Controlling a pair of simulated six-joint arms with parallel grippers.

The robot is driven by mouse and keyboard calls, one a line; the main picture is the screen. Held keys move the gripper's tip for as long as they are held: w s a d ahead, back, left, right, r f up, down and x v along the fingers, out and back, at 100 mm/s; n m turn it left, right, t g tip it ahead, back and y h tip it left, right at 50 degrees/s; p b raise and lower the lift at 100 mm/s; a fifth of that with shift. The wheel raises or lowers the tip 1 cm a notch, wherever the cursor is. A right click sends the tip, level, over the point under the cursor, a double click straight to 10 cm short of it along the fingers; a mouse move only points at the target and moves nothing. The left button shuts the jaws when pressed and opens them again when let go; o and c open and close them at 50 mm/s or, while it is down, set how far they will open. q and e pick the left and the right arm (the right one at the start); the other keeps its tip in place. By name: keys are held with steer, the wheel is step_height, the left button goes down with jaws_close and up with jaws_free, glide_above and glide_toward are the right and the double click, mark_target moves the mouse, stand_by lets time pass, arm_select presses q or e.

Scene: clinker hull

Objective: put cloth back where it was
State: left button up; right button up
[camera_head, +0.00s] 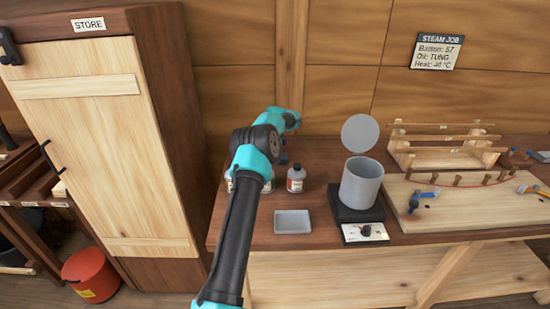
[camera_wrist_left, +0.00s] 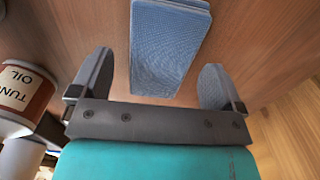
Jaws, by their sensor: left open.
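The folded blue cloth (camera_wrist_left: 170,42) lies on the brown wooden surface in the left wrist view. My left gripper (camera_wrist_left: 157,78) is open, with one finger on each side of the cloth's near end. The fingers do not appear closed on it. In the head view my left arm reaches over the bench's left end, and its wrist hides most of the gripper and cloth there. My right gripper is not in view.
A tung oil bottle (camera_wrist_left: 25,92) stands close beside the left gripper. Another bottle (camera_head: 296,178), a grey tray (camera_head: 292,222) and an open-lidded pot (camera_head: 361,184) on a heater stand on the bench (camera_head: 320,236). A wooden rack (camera_head: 440,155) is at right.

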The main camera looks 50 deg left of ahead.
arm_select(q)
step_height(320, 180, up, 10)
stand_by(0.4)
steer(key=shift+c, duration=0.4)
stand_by(1.8)
